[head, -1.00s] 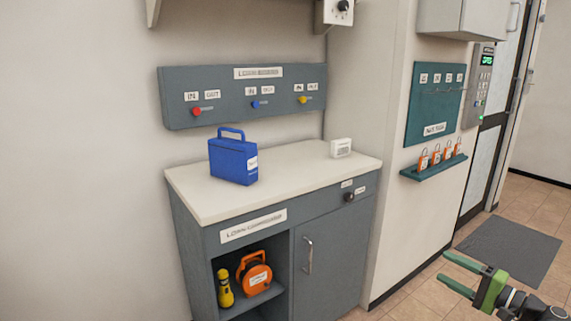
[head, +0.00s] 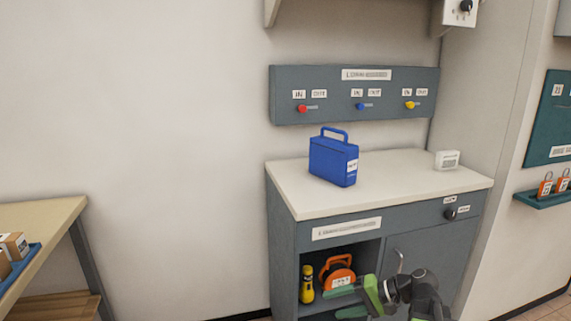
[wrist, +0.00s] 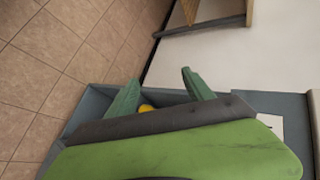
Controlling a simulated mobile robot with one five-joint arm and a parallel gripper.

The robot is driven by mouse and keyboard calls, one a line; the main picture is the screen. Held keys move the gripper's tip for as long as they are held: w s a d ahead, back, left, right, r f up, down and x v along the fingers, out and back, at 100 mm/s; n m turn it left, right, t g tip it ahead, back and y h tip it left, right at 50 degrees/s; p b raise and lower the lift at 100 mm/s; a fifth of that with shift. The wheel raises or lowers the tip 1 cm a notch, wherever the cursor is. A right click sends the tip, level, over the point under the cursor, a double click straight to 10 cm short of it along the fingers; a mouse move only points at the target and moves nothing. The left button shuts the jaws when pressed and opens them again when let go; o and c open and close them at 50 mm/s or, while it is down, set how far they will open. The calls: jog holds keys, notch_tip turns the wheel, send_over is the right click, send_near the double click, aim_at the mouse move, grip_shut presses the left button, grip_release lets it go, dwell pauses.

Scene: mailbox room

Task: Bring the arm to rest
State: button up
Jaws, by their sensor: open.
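My gripper (head: 345,301) shows in the head view at the lower middle, in front of the grey cabinet's open shelf. Its two green fingers are apart, with nothing seen between them. They partly overlap the orange reel in that view. The wrist view also shows the two spread fingers of my gripper (wrist: 157,95), with a bit of yellow beyond them near the shelf. My dark arm joints are beside the gripper in the head view.
The grey cabinet (head: 284,240) carries a blue case (head: 333,160) and a white box (head: 447,159). Its shelf holds a yellow flashlight (head: 307,285) and an orange reel (head: 340,272). A wooden table (head: 45,220) stands left. The orange padlocks (head: 546,186) hang right. Bare floor (wrist: 60,60) shows in the wrist view.

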jog(key=s+a+f+n+g+h, duration=0.4)
jog(key=s+a+f+h, duration=0.15)
jog(key=a+f, duration=0.4)
jog(key=d+f+h, duration=0.2)
jog(key=d+h, duration=0.3)
jog(key=d, duration=0.4)
notch_tip(320, 180, up, 29)
jog(key=p, duration=2.8)
jog(key=shift+w+h+p, duration=0.35)
jog(key=shift+p, duration=0.05)
jog(key=shift+c, duration=0.3)
